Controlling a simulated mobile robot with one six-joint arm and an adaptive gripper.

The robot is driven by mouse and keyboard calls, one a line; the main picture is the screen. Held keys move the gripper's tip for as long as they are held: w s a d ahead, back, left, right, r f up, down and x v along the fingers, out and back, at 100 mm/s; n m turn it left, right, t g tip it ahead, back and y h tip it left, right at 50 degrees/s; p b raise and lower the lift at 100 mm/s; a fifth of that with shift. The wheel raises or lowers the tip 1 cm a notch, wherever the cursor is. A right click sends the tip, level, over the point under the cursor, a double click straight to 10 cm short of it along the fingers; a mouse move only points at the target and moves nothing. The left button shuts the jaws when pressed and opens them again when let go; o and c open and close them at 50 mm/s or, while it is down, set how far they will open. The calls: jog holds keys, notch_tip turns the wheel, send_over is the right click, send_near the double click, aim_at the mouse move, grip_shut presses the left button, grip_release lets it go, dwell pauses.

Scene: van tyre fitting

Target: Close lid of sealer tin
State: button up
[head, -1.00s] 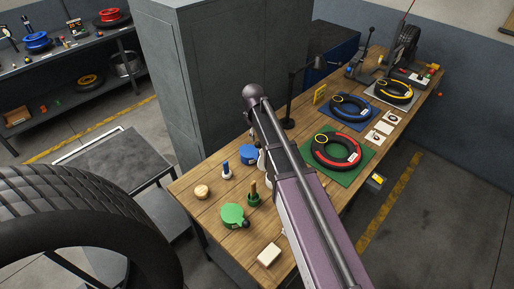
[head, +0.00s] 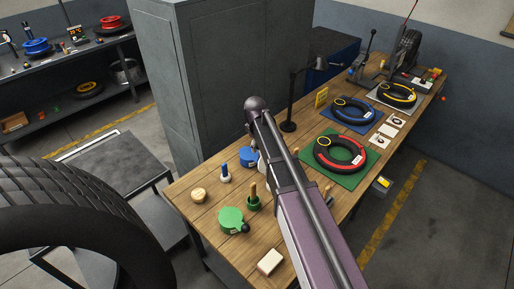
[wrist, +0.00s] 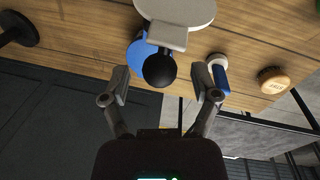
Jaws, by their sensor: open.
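A blue tin (head: 248,153) stands on the wooden bench, left of my arm in the head view. A pale round lid (wrist: 178,10) with a tab and a black ball knob (wrist: 160,70) shows in front of the blue tin (wrist: 135,52) in the wrist view; it appears raised. In the head view a pale edge of it (head: 262,164) shows beside my arm. My gripper (wrist: 161,92) is open, its fingers either side of the knob with gaps; I cannot tell the depth. The head view hides my gripper behind my arm. A green tin (head: 230,220) with a flat lid and black knob stands nearer.
A blue-and-white bottle (wrist: 219,75) stands close to one finger. A round wooden piece (head: 198,195), a green pot with a brush (head: 253,203) and a pale block (head: 270,261) are nearby. A lamp (head: 290,125) stands behind, and a tall grey cabinet (head: 215,80) lies beyond the bench.

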jog(key=shift+f, duration=0.15)
grip_shut()
jog(key=shift+a, duration=0.1)
jog(key=shift+s+d, duration=0.1)
jog(key=shift+d, duration=0.2)
dwell(0.6)
